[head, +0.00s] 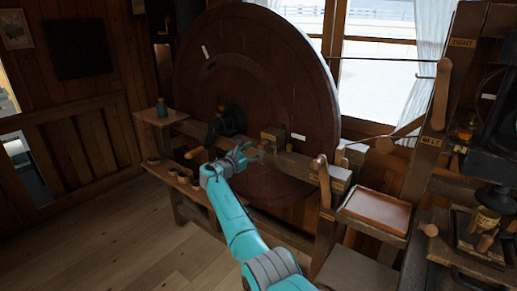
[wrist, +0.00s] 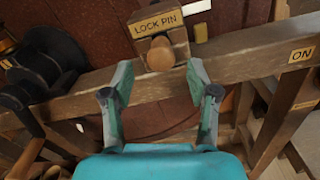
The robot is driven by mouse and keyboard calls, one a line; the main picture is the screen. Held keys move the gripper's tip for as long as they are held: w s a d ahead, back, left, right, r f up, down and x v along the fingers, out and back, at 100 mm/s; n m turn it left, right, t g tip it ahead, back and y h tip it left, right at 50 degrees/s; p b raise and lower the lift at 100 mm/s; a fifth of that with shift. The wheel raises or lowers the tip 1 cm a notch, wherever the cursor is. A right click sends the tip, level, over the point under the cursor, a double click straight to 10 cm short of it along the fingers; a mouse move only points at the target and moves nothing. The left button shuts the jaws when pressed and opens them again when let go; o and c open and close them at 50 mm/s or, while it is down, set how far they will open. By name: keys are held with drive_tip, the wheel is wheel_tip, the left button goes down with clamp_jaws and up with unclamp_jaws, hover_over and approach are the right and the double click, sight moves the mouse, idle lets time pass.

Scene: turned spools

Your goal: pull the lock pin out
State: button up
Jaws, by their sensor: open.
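The lock pin (wrist: 160,54) shows in the wrist view as a round wooden knob. It sits in a wooden block (wrist: 158,30) with a yellow "LOCK PIN" label, mounted on a wooden beam. In the head view the block (head: 272,139) stands on the beam in front of a large dark wooden wheel (head: 285,90). My gripper (wrist: 160,68) is open, its fingertips to the left and right of the knob in the wrist view, with nothing held. In the head view my gripper (head: 258,152) is just left of and below the block. The pin's shaft is hidden.
A dark crank-like fitting (head: 229,120) is at the wheel's centre, left of my gripper. A wooden lever (head: 323,180) and a tray (head: 377,208) stand to the right. A label "ON" (wrist: 301,54) is on the beam at right. The floor at left is clear.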

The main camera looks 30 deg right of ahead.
sight(260, 147)
drive_tip(key=shift+x, duration=1.85)
drive_tip(key=shift+c, duration=0.2)
clamp_jaws()
